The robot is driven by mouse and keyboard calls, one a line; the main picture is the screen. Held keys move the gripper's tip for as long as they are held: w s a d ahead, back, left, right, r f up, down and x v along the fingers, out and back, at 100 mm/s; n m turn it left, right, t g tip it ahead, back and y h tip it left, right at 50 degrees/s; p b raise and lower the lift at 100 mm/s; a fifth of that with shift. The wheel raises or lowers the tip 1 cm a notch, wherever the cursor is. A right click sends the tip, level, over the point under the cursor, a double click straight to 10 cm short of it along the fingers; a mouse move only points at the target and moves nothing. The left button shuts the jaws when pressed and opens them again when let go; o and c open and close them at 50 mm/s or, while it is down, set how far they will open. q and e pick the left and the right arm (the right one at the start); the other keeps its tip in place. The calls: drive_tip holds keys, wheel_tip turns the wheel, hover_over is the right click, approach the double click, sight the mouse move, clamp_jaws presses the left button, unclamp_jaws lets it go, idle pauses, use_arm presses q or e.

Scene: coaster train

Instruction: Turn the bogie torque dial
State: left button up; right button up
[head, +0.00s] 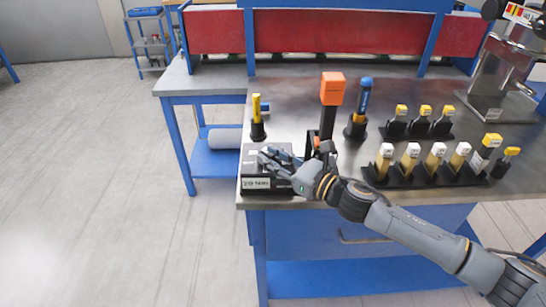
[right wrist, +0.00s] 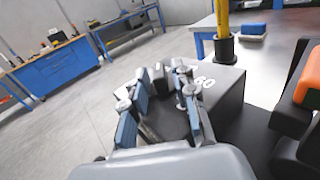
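The bogie torque dial is on a grey box with a labelled dark front (head: 262,184) at the near left corner of the workbench. In the right wrist view, the box's grey top (right wrist: 222,82) carries white numerals, and a dark round dial part (right wrist: 166,116) shows between my fingers. My right gripper (head: 274,157) is over the box and hides most of the dial in the head view. In the right wrist view, the right gripper (right wrist: 163,78) is open, with its fingers on either side of the dial; contact cannot be told. My left gripper is not in view.
An orange-headed tool (head: 332,90) stands close behind my right wrist. A yellow tool (head: 257,108) stands in a black holder behind the box, and a blue-handled tool (head: 364,98) stands farther right. Open floor lies left of the bench.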

clamp_jaws()
drive_tip(key=shift+s+a+r+m+t+h+p, duration=0.15)
drive_tip(key=shift+m+t+h+p, duration=0.2)
drive_tip(key=shift+m+t+h, duration=0.2)
drive_tip(key=shift+s+a+f+m+t+h+p, duration=0.1)
drive_tip(key=shift+m+t+h+p, duration=0.2)
drive_tip(key=shift+m+t+h, duration=0.25)
drive_tip(key=m+t+h, duration=0.1)
drive_tip(key=m+t+h+p, duration=0.1)
drive_tip(key=h, duration=0.1)
drive_tip(key=m+h+p, duration=0.1)
drive_tip(key=shift+a+r+t+h, duration=0.1)
drive_tip(key=shift+a+t+h, duration=0.2)
drive_tip(key=shift+t, duration=0.1)
drive_tip(key=shift+s+m+t+h+p, duration=0.1)
drive_tip(key=shift+m+t+h+p, duration=0.35)
drive_tip(key=shift+m+h, duration=0.6)
drive_tip(key=shift+a+m+t+h+p, duration=0.2)
drive_tip(key=shift+m+h, duration=0.4)
drive_tip(key=shift+h, duration=0.5)
drive_tip(key=shift+d+m+t+h+p, duration=0.1)
drive_tip(key=shift+m+h+p, duration=0.35)
drive_tip(key=shift+h, duration=0.6)
drive_tip(key=shift+m+h, duration=0.3)
